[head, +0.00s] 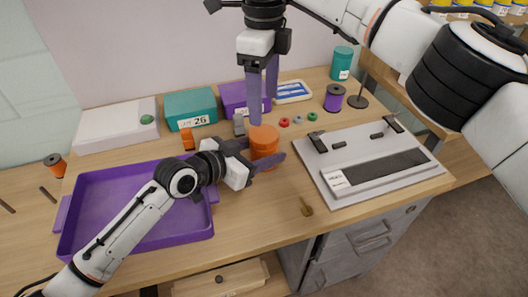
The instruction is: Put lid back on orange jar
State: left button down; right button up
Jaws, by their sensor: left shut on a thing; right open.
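The orange jar (265,146) stands upright on the table, right of the purple tray. Its top is a flat orange disc; I cannot tell whether that is the lid or the jar itself, and I see no separate lid. My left gripper (257,157) reaches in from the left and is shut on the jar's body, with one finger across its near side. My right gripper (263,108) points down directly above and behind the jar. Its purple-grey fingers are apart, and nothing shows between them. The longer-looking finger ends close to the jar's top; I cannot tell if it touches.
The purple tray (100,197) fills the left front. A grey board (356,147) with dark clips lies at right. Teal (190,108) and purple boxes, a purple spool (334,98) and a teal jar (342,63) stand behind. A small brass piece (306,207) lies near the front edge.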

aim_at(264, 133)
jog(key=n, duration=0.4)
jog(key=shift+n, duration=0.3)
jog(key=n, duration=1.1)
jog(key=shift+n, duration=0.4)
jog(key=shift+f, duration=4)
